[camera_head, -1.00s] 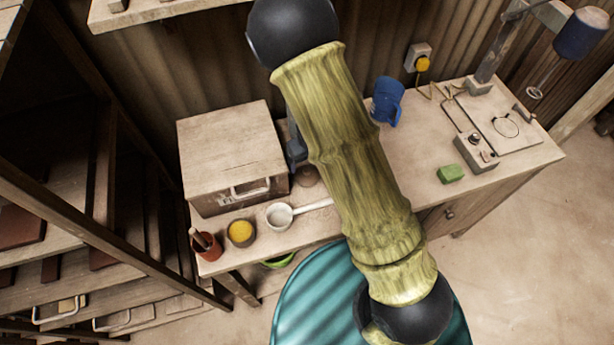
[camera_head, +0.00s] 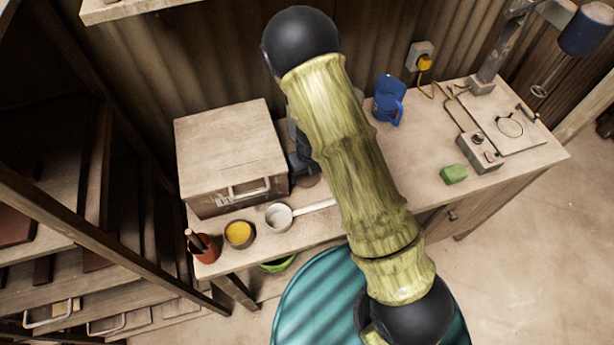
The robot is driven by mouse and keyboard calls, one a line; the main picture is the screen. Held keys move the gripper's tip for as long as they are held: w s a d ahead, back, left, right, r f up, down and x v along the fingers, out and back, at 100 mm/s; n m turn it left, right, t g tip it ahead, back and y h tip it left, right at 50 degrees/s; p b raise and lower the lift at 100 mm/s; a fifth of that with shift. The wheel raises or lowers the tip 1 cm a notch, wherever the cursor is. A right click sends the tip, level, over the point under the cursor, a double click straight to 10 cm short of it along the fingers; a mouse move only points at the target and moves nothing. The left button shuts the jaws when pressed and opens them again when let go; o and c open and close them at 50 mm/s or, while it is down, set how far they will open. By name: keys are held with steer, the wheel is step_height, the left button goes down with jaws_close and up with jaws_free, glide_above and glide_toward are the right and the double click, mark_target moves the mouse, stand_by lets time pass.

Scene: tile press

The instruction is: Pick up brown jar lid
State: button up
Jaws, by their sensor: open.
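A small round brown disc, which looks like the brown jar lid (camera_head: 309,181), lies on the workbench just right of the box and is partly covered. The dark end of my arm with my gripper (camera_head: 304,164) shows beside the left edge of my thick yellow-green arm link. It is low over the bench, right at the disc in the picture. My gripper is open, with most of it hidden behind my arm. I cannot tell whether it touches the disc.
The wooden box (camera_head: 232,155) stands close on the left. In front are a white pan (camera_head: 279,216), a bowl of yellow stuff (camera_head: 239,233) and a red-brown pot (camera_head: 205,248). A blue jug (camera_head: 389,101) and green block (camera_head: 453,174) are right of my arm.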

stand_by(0.5)
steer(key=c, duration=0.7)
steer(key=shift+c, duration=0.2)
steer(key=shift+r, duration=0.1)
step_height(320, 180, up, 18)
steer(key=p, duration=0.5)
steer(key=shift+p, duration=0.35)
